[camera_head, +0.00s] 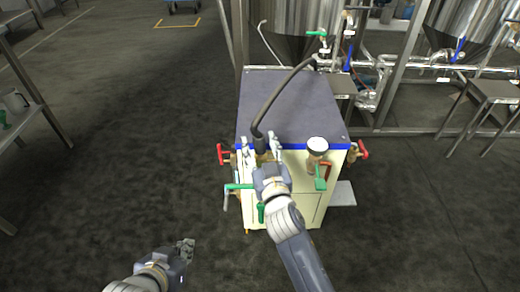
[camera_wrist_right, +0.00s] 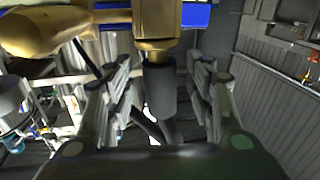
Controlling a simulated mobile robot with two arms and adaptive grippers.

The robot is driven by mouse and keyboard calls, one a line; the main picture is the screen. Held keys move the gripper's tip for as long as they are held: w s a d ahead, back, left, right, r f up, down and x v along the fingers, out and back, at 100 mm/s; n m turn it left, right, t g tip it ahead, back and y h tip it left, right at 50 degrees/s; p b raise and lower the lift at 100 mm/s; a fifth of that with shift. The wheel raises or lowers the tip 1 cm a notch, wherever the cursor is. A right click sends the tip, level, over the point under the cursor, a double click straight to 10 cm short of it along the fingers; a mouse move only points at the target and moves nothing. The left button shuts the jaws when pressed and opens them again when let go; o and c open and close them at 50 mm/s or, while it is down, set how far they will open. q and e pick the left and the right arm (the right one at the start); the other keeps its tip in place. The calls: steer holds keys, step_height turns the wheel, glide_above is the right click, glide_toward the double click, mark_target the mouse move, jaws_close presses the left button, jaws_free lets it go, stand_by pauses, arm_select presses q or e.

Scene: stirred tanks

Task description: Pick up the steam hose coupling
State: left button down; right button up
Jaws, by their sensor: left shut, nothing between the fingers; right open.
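The steam hose coupling is the dark cylinder (camera_wrist_right: 161,88) at the end of a black hose (camera_head: 283,91). In the wrist view it adjoins a brass fitting (camera_wrist_right: 155,25). My right gripper (camera_head: 261,147) is open at the front top edge of the cabinet. Its fingers (camera_wrist_right: 164,85) stand on both sides of the coupling in the wrist view, with visible gaps. In the head view the coupling (camera_head: 260,144) shows between the fingers, its lower part hidden by my gripper. My left gripper (camera_head: 187,246) is shut and empty, low over the floor at left.
The cabinet (camera_head: 290,100) has a dark flat top and a blue edge. Red-handled valves (camera_head: 221,154) and green handles (camera_head: 238,186) stick out around its front. A white-topped gauge (camera_head: 317,147) stands to the right. Steel tanks and pipes (camera_head: 400,62) are behind. The floor at left is open.

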steer(key=shift+w+a, duration=0.1)
steer(key=shift+w, duration=0.15)
jaws_close()
steer(key=shift+r, duration=0.1)
